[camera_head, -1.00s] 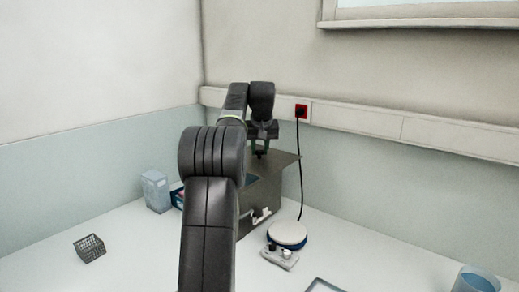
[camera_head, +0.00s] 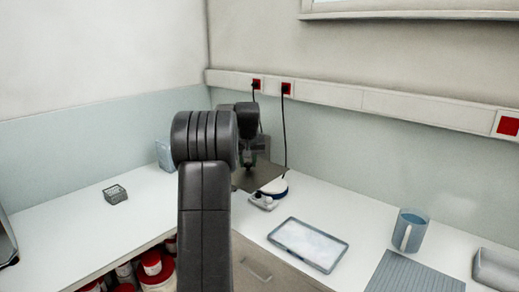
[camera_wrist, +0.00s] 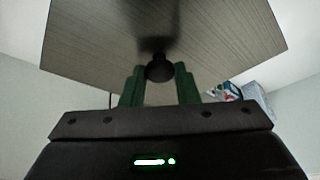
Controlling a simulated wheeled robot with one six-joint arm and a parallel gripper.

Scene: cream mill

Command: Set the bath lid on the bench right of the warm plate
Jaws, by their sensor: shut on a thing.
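The bath lid (camera_head: 258,177) is a flat grey-brown plate held level in the head view. My gripper (camera_head: 248,160) is above it, shut on its dark knob. In the wrist view the green fingers of my gripper (camera_wrist: 160,85) close around the round black knob, and the lid (camera_wrist: 215,35) fills the top. A dark grey body, perhaps the bath, shows behind my gripper, mostly hidden.
A shallow framed tray (camera_head: 310,245) lies right and in front of the warm plate. Farther right are a blue-grey mug (camera_head: 411,228), a striped mat (camera_head: 410,277) and a grey object (camera_head: 497,268). Bare bench lies between tray and mug.

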